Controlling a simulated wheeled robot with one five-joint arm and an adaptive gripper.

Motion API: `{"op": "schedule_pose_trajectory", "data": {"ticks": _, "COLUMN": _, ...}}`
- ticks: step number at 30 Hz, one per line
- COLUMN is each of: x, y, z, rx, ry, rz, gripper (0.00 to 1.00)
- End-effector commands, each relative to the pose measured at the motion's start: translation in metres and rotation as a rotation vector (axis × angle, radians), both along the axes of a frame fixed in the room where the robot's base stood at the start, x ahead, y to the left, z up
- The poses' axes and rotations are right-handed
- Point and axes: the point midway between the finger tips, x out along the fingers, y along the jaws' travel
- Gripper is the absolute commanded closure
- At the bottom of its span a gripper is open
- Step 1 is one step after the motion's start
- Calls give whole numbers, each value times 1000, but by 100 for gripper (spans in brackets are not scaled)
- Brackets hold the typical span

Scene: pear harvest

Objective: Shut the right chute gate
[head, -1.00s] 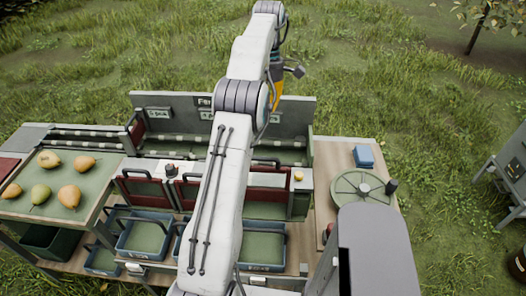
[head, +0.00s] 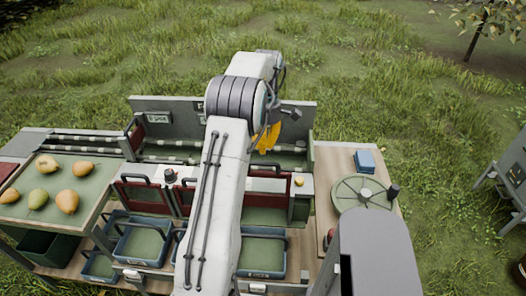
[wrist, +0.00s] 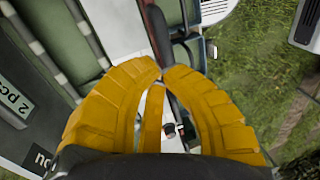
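The right chute gate (head: 268,184) is a dark red panel with a dark handle, just right of my arm in the head view; my arm hides its left part. I cannot tell how far open it is. My gripper (head: 266,138) has yellow fingers and hangs above and behind this gate in the head view. In the wrist view my gripper (wrist: 162,72) has its fingertips together, with nothing visibly held. A dark handle bar (wrist: 157,30) runs close by the fingertips there; I cannot tell if they touch.
Another red gate (head: 140,194) stands left of my arm. Blue crates (head: 262,273) sit below the chutes. Several pears lie on a green tray (head: 88,212) at left. A green round turntable (head: 350,187) and a blue block (head: 364,159) are at right.

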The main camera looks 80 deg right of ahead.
Motion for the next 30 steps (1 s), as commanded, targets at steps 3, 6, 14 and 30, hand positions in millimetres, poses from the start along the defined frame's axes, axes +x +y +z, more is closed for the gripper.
{"op": "schedule_pose_trajectory", "data": {"ticks": 3, "x": 0, "y": 4, "z": -5, "rx": 4, "ry": -1, "rz": 0, "gripper": 100}}
{"op": "schedule_pose_trajectory", "data": {"ticks": 6, "x": 0, "y": 4, "z": -11, "rx": 3, "ry": 0, "rz": 0, "gripper": 100}}
{"op": "schedule_pose_trajectory", "data": {"ticks": 14, "x": 0, "y": 6, "z": -24, "rx": 1, "ry": 0, "rz": 0, "gripper": 100}}
{"op": "schedule_pose_trajectory", "data": {"ticks": 30, "x": 0, "y": 6, "z": -30, "rx": 0, "ry": 0, "rz": 0, "gripper": 100}}
